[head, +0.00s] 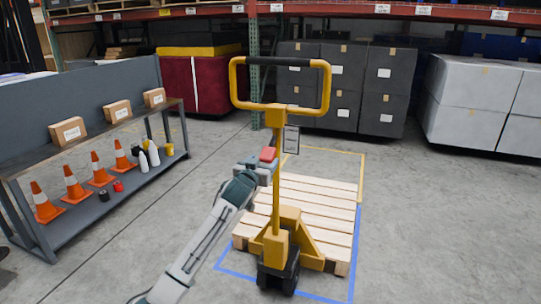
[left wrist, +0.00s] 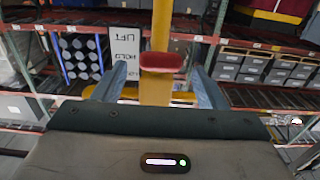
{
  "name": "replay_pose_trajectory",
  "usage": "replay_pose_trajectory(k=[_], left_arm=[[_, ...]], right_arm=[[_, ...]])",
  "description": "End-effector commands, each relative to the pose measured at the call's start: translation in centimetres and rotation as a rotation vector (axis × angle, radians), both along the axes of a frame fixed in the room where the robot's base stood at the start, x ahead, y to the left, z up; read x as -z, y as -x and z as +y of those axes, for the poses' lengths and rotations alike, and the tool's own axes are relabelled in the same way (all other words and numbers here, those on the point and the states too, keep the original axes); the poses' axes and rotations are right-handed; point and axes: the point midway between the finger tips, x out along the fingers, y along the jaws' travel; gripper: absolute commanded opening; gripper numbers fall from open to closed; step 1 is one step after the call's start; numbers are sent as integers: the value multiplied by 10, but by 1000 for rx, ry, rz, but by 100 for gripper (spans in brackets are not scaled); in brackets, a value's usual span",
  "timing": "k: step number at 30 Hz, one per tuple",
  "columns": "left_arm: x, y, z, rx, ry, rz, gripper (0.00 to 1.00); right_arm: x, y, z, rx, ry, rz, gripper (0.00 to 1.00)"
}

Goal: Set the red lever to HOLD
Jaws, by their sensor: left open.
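The red lever (head: 268,154) is on the yellow mast of a pallet jack (head: 276,190), below its loop handle. In the left wrist view the red lever (left wrist: 162,61) shows as a rounded red end in front of the yellow post. My left gripper (head: 259,165) is at the lever. Its two fingers (left wrist: 158,78) are open, one on each side of the red end, with gaps visible. A white placard (left wrist: 124,52) beside the post reads HOLD and LIFT upside down. The placard (head: 290,139) is too small to read in the head view. My right gripper is not in view.
A wooden pallet (head: 318,215) lies under the jack, within blue and yellow floor lines. A bench (head: 62,222) with cones, bottles and boxes stands at left. Dark stacked totes (head: 345,95) and grey totes (head: 470,100) stand behind. Floor at right is clear.

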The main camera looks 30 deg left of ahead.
Motion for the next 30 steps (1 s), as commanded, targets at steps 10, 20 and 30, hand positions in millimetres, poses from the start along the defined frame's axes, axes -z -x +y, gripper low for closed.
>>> replay_pose_trajectory(k=[10,20,30], left_arm=[[0,-51,12,0,2,1,65],[0,-60,14,1,-1,0,65],[1,-60,14,1,-1,1,22]], right_arm=[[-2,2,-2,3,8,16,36],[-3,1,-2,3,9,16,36],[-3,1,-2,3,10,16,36]])
